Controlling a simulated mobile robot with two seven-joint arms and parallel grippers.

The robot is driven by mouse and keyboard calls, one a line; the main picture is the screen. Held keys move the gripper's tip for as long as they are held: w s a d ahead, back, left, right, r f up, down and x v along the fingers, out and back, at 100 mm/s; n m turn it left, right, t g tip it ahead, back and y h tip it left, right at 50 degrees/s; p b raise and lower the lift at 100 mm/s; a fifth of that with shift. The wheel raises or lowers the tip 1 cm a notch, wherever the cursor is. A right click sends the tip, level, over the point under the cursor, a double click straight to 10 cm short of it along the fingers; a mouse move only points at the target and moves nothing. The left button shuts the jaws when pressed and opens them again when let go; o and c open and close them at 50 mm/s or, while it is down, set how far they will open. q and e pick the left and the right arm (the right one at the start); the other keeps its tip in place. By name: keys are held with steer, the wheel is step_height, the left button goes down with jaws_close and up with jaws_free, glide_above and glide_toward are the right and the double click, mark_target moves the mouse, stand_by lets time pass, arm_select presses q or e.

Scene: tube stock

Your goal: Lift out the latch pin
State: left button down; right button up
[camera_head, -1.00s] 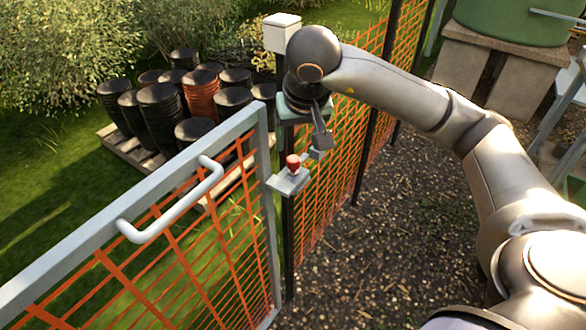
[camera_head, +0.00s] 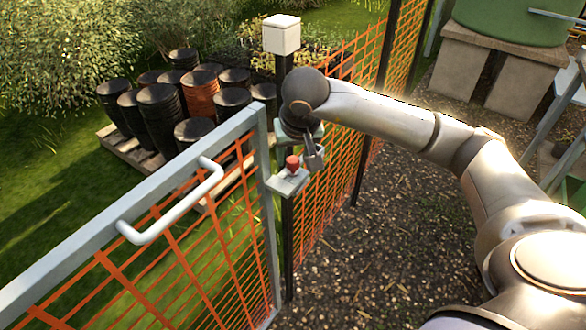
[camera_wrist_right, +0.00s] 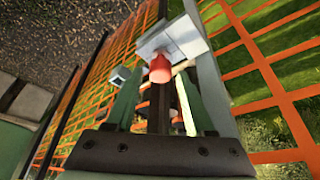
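The latch pin shows as a red knob (camera_head: 293,162) standing upright on a light grey latch plate (camera_head: 285,182) at the gate's edge. My right gripper (camera_head: 313,156) is close to the right of the knob, with its fingers pointing down. In the right wrist view the red knob (camera_wrist_right: 160,69) appears in the gap between the two spread fingers of the right gripper (camera_wrist_right: 158,78). No contact with the knob shows. The pin's shaft below the knob is hidden. My left gripper is not in view.
The grey-framed gate (camera_head: 100,222) with orange mesh and a white handle (camera_head: 178,205) fills the lower left. A white-capped post (camera_head: 281,36) stands behind the wrist. Black drums (camera_head: 158,112) stand on a pallet beyond. Gravel ground (camera_head: 390,235) is clear at right.

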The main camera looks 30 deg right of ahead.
jaws_close()
stand_by(0.7)
